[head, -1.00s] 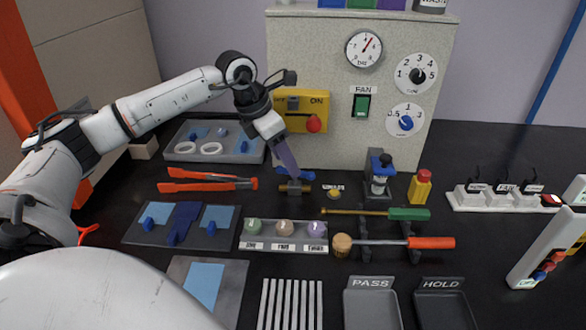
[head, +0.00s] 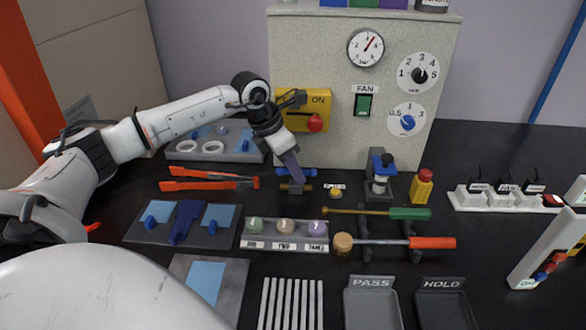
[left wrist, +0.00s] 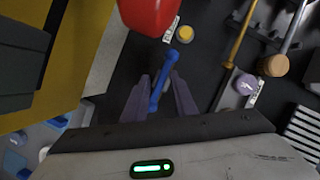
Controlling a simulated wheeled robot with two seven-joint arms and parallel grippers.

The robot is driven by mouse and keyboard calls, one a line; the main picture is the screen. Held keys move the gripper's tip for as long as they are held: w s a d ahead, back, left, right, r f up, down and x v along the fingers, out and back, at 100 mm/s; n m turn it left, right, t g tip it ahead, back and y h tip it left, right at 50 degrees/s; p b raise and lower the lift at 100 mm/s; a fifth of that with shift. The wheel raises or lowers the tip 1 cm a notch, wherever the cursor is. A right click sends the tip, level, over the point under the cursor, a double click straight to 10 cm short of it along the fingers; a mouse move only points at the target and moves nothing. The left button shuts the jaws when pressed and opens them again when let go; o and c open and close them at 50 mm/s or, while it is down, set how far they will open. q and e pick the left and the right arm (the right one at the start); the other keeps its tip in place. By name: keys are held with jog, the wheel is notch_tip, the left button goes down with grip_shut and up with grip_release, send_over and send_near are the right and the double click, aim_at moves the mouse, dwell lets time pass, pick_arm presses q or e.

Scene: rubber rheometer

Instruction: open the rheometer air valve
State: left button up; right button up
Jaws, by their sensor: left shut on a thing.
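The air valve has a brass body (head: 305,187) and a blue lever handle (head: 310,171). It stands on the dark bench just in front of the grey rheometer cabinet (head: 345,150). My left gripper (head: 295,178) reaches down over the valve with its purple fingers at the handle. In the left wrist view the blue handle (left wrist: 157,90) runs lengthwise between the two fingers of my left gripper (left wrist: 160,88), which are shut on it. In the head view the fingers hide the middle of the handle. My right gripper is not in view.
A yellow panel marked ON with a red knob (head: 315,123) sits on the cabinet, close behind my left gripper. A small yellow button (head: 336,194) is right of the valve. A sample rack (head: 285,246) and a green-handled tool (head: 410,213) lie in front.

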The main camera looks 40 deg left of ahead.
pick_arm(q)
jog(key=shift+o, duration=1.4)
jog(key=shift+n+y, duration=0.5)
jog(key=shift+n, duration=1)
jog(key=o, duration=1)
jog(key=shift+r, duration=0.15)
jog(key=v, duration=1)
jog(key=shift+s, duration=0.2)
